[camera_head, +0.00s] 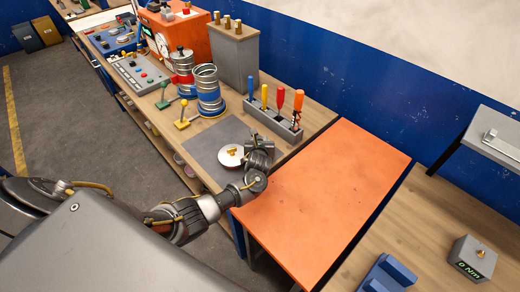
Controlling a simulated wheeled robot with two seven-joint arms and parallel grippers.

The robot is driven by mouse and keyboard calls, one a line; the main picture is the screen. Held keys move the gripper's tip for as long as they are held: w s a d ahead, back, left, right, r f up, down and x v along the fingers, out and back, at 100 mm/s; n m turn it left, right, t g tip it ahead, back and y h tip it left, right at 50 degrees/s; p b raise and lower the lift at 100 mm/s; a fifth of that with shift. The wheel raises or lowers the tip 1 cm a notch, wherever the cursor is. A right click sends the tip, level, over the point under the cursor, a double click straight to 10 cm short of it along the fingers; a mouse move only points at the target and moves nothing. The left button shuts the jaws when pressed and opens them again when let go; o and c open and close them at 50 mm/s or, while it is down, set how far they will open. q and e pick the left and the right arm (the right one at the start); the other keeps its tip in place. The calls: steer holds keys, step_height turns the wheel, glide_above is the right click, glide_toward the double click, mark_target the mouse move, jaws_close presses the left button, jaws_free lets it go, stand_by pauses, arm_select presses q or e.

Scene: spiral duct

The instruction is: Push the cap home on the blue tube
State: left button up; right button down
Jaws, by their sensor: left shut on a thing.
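The blue tube (209,90), a ribbed silver duct with blue bands, stands upright on the wooden bench, and its top looks open. I cannot tell whether the cap touches the mat. My right gripper is out of view.
A similar red-banded tube (182,64) stands behind the blue one. Levers with green (163,95) and yellow (182,115) knobs stand to the left. A tool rack (274,121) with upright coloured handles is behind the cap. The orange tabletop (325,200) is clear.

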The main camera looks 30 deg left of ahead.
arm_select(q)
steer(key=shift+r, duration=0.1)
steer(key=shift+r, duration=0.5)
steer(key=shift+s+a+r+b, duration=0.1)
steer(key=shift+r+b, duration=0.15)
steer(key=shift+r, duration=0.35)
steer(key=shift+s+a+r+b, duration=0.1)
steer(key=shift+r+b, duration=0.15)
steer(key=shift+r, duration=0.35)
steer(key=s+a+r, duration=0.7)
steer(key=s+r, duration=0.2)
steer(key=s, duration=0.2)
steer(key=shift+a+r, duration=0.2)
steer(key=shift+a, duration=0.1)
